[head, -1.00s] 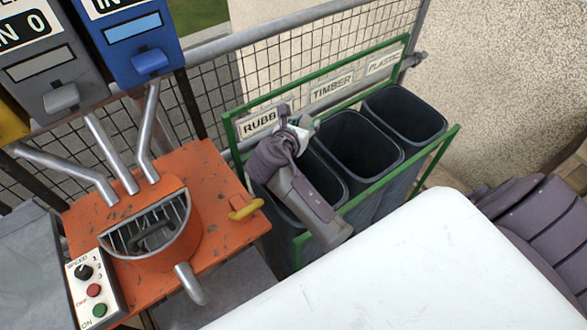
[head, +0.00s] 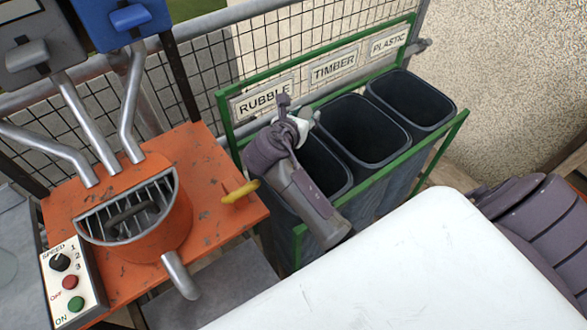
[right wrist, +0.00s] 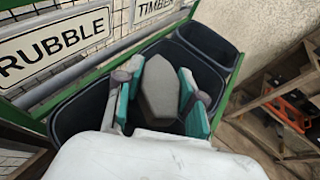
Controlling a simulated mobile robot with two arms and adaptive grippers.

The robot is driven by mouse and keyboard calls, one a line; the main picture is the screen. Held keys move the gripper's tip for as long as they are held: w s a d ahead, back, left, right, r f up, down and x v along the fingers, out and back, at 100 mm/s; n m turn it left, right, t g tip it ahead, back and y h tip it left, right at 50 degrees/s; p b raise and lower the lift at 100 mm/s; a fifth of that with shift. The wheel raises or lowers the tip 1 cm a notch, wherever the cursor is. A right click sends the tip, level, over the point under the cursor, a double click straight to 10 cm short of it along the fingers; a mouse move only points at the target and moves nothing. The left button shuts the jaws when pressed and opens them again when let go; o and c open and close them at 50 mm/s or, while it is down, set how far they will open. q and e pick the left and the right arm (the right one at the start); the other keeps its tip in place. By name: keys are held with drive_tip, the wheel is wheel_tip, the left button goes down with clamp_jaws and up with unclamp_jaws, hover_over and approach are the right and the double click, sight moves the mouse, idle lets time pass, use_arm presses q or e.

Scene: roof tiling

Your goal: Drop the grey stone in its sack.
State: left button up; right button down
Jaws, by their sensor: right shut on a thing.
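The grey stone (right wrist: 160,88) shows in the right wrist view, held between the teal finger pads of my right gripper (right wrist: 160,95). In the head view my right gripper (head: 303,122) is over the rubble sack, and the stone cannot be made out there. The rubble sack (head: 327,165) is a dark, open-topped container below the RUBBLE sign (head: 265,97), at the left end of a green frame. My arm hides part of its mouth. My left gripper is in neither view.
The timber sack (head: 362,125) and plastic sack (head: 412,98) stand open to the right in the green frame (head: 405,165). An orange mixer (head: 150,215) with a yellow handle (head: 240,192) stands at left. A mesh fence (head: 285,50) runs behind. Purple-grey tiles (head: 530,225) lie at right.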

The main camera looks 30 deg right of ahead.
drive_tip(key=c, duration=0.6)
unclamp_jaws()
drive_tip(key=v, duration=1.2)
drive_tip(key=shift+s, duration=0.1)
drive_tip(key=shift+f, duration=0.1)
